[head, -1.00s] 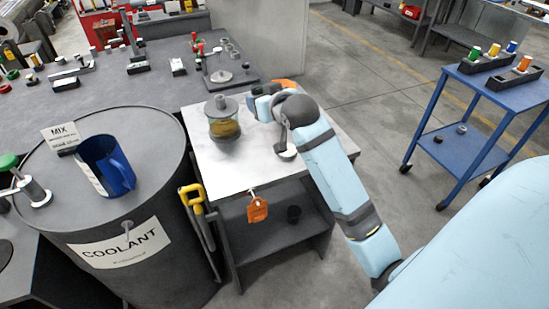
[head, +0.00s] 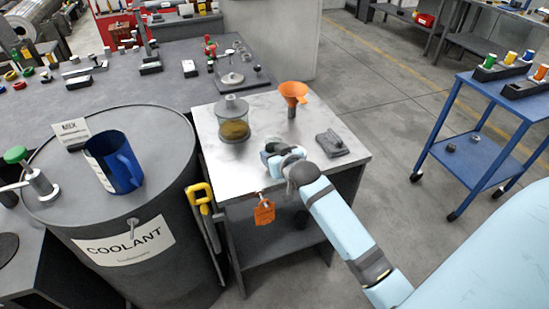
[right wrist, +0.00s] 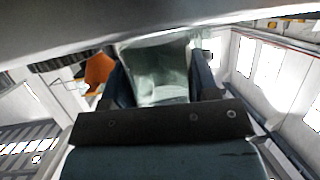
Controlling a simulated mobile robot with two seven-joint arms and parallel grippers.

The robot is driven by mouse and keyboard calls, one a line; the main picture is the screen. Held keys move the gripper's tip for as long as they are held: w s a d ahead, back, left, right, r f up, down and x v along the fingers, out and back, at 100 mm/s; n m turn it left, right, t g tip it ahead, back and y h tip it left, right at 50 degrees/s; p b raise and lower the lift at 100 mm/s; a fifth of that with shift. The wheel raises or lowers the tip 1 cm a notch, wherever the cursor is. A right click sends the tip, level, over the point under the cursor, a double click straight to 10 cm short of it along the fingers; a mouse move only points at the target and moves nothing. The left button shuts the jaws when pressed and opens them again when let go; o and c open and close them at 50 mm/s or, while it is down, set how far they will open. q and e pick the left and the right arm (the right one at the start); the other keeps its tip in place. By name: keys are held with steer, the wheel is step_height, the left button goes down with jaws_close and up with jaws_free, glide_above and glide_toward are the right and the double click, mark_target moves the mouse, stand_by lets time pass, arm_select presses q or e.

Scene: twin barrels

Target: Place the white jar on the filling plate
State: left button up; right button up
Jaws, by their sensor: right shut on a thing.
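My right gripper (head: 272,152) is over the near part of the small metal-topped table (head: 215,165). In the right wrist view, its two dark fingers are shut on a pale, translucent, whitish thing (right wrist: 160,70), which seems to be the white jar. In the head view my gripper hides most of it, and I cannot tell whether it touches the tabletop. A dark grey plate with a small block on it (head: 332,144) lies to the right of my gripper. I cannot tell whether it is the filling plate. My left gripper is not in view.
A lidded glass jar with yellow-brown contents (head: 234,124) stands behind left of my gripper. An orange funnel (head: 293,93) stands behind it and shows in the wrist view (right wrist: 98,72). A coolant barrel (head: 140,245) with a blue jug (head: 118,165) is at left.

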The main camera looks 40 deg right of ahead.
steer(key=shift+f, duration=0.55)
steer(key=o, duration=1.4)
